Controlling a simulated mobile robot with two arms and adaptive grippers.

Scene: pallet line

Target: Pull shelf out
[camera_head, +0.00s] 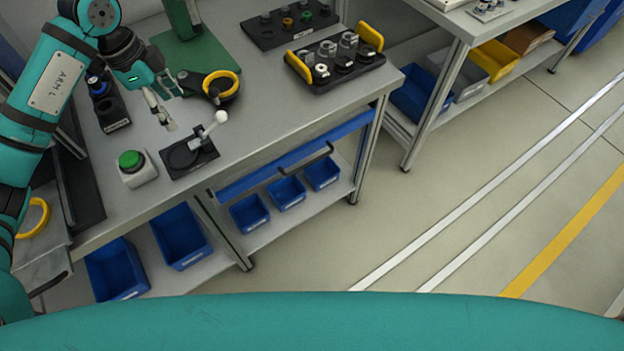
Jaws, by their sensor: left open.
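The shelf (250,181) shows as a long blue front edge under the grey workbench top, with a dark bar handle (308,160) on it. It looks roughly flush with the bench's front, though how far in it sits is hard to tell. My left gripper (168,106) is open and empty above the bench top, to the left of and behind the handle, apart from it. Its fingers point down toward the front of the bench. My right gripper is not in view.
On the bench near my left gripper are a white-knobbed lever on a black base (190,155), a green button box (137,168) and a yellow-black ring (221,87). A black tray (335,78) with yellow handles stands farther right. Blue bins (249,213) sit below. The floor right of the bench is clear.

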